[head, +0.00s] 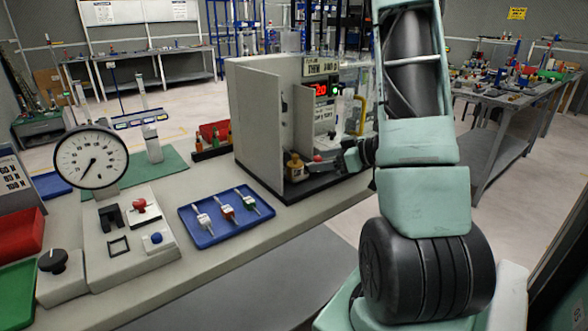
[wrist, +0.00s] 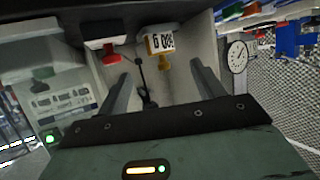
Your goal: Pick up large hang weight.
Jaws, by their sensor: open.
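The large hang weight (head: 295,168) is a squat brass-coloured piece with a knob on top. It stands on the dark floor inside the grey walled enclosure. In the wrist view, which is turned upside down, the weight (wrist: 160,42) shows a white label and its knob points down the picture. My gripper (head: 347,160) is low inside the enclosure, to the right of the weight. In the wrist view, my open gripper (wrist: 161,68) has nothing held between its fingers. The weight appears in the gap ahead of the fingertips, apart from them.
A red-topped button (head: 318,158) stands between the weight and my gripper. The enclosure wall (head: 262,125) rises behind and to the left of the weight. A blue tray (head: 230,229) of tools and a dial gauge (head: 91,158) are further left on the bench.

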